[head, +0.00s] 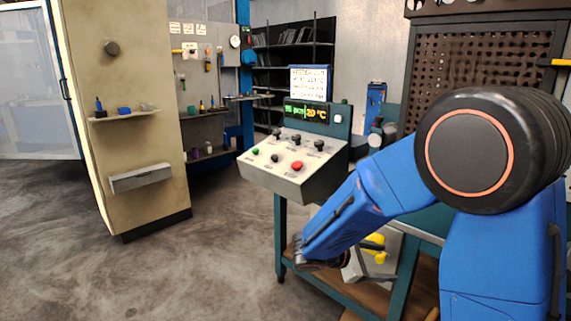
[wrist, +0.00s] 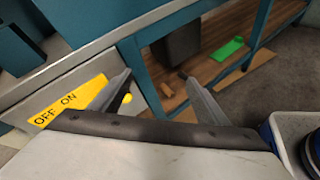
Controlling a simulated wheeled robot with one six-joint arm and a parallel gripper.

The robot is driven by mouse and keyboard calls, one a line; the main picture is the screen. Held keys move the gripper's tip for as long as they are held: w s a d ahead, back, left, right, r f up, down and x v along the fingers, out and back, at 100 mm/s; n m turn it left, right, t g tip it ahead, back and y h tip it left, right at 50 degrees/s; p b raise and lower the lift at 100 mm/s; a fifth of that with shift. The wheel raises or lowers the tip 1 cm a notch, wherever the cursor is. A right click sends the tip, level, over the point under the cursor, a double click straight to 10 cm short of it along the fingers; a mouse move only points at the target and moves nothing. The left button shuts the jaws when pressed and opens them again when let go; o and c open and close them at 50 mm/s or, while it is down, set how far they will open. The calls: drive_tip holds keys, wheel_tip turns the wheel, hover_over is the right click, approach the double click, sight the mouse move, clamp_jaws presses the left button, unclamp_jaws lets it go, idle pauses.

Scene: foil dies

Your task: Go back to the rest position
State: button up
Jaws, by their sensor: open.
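My gripper (head: 382,277) is low beside the workbench in the head view, at the end of my blue arm, below and right of the control console. In the wrist view my gripper (wrist: 157,74) has its two grey fingers spread apart, with nothing between them. A yellow plate (wrist: 68,100) marked OFF and ON lies on a grey surface, just left of the left finger. A small yellow part (wrist: 127,98) shows beside that finger, partly hidden by it. In the head view yellow parts (head: 376,240) show just above the gripper on a light grey housing.
The sloped control console (head: 290,168) with knobs and buttons stands left of my arm, under a lit display (head: 305,112). A teal bench frame (head: 281,235) surrounds the gripper area. A beige cabinet (head: 130,140) stands left. Grey floor (head: 210,265) is clear between.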

drive_tip(key=s+d+r+m+g+y, duration=0.15)
drive_tip(key=s+d+m+y, duration=0.35)
drive_tip(key=s, duration=0.6)
drive_tip(key=s+r+m+g+y, duration=0.1)
drive_tip(key=s+r+m+y, duration=0.25)
drive_tip(key=s+m, duration=0.5)
drive_tip(key=s+a+r+m+t+y, duration=0.2)
drive_tip(key=s+a+m+t+y, duration=0.1)
drive_tip(key=s, duration=0.5)
drive_tip(key=shift+s+a+r+t+y, duration=0.2)
drive_tip(key=shift+a+t+y, duration=0.15)
drive_tip(key=shift+a+y, duration=0.3)
